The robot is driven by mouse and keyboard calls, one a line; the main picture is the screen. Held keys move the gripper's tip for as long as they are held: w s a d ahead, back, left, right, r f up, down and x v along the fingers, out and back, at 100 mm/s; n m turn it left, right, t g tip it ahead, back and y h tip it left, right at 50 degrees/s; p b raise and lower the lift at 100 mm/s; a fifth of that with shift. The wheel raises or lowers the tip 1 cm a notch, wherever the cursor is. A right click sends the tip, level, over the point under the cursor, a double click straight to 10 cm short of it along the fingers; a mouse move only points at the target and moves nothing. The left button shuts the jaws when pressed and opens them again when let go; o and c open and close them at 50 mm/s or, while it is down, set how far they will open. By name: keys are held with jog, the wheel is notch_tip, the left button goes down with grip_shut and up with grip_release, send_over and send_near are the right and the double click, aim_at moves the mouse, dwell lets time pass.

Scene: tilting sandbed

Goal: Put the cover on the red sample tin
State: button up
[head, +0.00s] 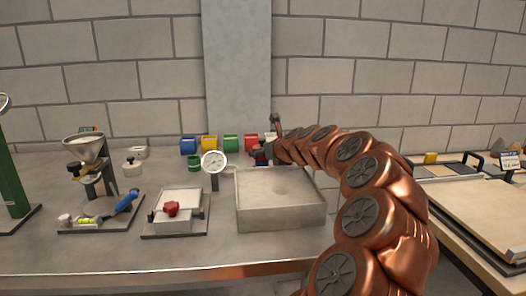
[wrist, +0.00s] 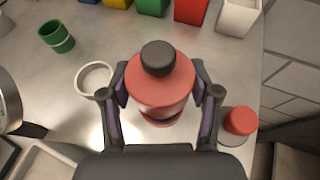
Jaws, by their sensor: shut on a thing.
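My gripper (wrist: 160,92) is shut on the red cover (wrist: 162,82), with one finger on each side of it. The cover has a round black knob on top. Below its near edge shows a dark band and some red, seemingly the red sample tin (wrist: 160,123), mostly hidden. I cannot tell whether cover and tin touch. In the head view my gripper (head: 262,152) is behind the sandbed, small and partly hidden by my arm.
A green tin (wrist: 57,37) and a pale ring-shaped thing (wrist: 95,79) stand left. A red-topped piece (wrist: 238,121) is close by on the right, near the bench edge. Coloured bins (head: 209,143) line the wall. The sandbed (head: 280,216) and dial gauge (head: 214,161) stand in front.

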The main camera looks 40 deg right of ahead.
jog(key=shift+a+f, duration=0.1)
jog(key=shift+f, duration=0.4)
jog(key=o, duration=1)
jog(key=shift+f, duration=0.1)
jog(key=shift+o, duration=0.6)
jog(key=shift+a+f, duration=0.1)
jog(key=shift+s, duration=0.1)
jog(key=v, duration=0.6)
jog(key=r+v, duration=0.1)
jog(key=v, duration=0.5)
jog(key=shift+d+r, duration=0.2)
